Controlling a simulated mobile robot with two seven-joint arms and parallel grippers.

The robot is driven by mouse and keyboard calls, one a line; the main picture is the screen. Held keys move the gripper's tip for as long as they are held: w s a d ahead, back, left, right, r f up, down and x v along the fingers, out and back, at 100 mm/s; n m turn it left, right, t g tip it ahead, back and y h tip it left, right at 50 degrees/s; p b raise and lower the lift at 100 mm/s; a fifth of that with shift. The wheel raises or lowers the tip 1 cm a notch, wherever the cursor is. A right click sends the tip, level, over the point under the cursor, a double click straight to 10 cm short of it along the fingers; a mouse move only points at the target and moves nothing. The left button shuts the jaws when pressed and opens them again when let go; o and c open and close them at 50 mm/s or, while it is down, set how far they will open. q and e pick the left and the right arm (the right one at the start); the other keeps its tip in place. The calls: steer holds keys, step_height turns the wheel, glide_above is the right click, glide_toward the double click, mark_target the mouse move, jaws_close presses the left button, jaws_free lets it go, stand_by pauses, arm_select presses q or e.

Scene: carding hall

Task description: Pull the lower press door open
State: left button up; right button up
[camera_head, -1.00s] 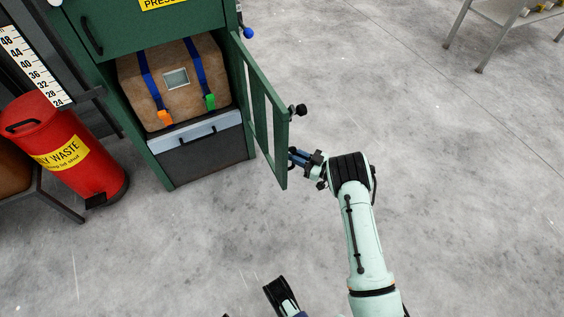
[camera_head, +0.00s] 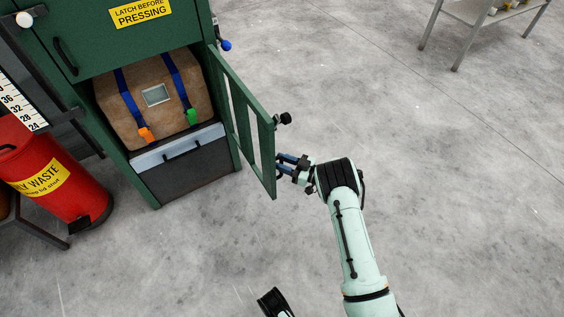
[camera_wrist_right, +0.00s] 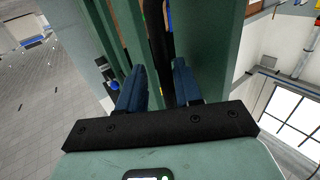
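The green press (camera_head: 190,206) stands at the left in the head view. Its lower door (camera_head: 268,160), a slatted green frame, is hinged at the right and stands swung well out from the opening. A strapped brown bale (camera_head: 185,76) sits inside. My right gripper (camera_head: 285,165) is at the door's free edge. In the right wrist view its blue fingers (camera_wrist_right: 160,88) stand on either side of a dark upright bar, which looks like the door handle (camera_wrist_right: 156,30); the contact is partly hidden. Only a dark part of my left arm's end (camera_head: 272,301) shows at the bottom edge; its fingers are not visible.
A red waste bin (camera_head: 55,185) stands left of the press. A black knob (camera_head: 285,118) sticks out from the door's outer side. A metal table (camera_head: 470,14) is at the far top right. The grey floor around the door is clear.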

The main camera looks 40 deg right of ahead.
steer(key=shift+s+d, duration=0.1)
arm_select(q)
steer(key=shift+w+d+r+p, duration=0.2)
steer(key=shift+r+p, duration=0.2)
steer(key=shift+r, duration=0.2)
steer(key=shift+w+d+r+p, duration=0.15)
steer(key=shift+d+r+p, duration=0.1)
steer(key=shift+r+p, duration=0.25)
steer(key=shift+w+d+r+p, duration=0.2)
steer(key=shift+r+p, duration=0.1)
steer(key=shift+r, duration=0.4)
arm_select(e)
steer(key=v, duration=1.3)
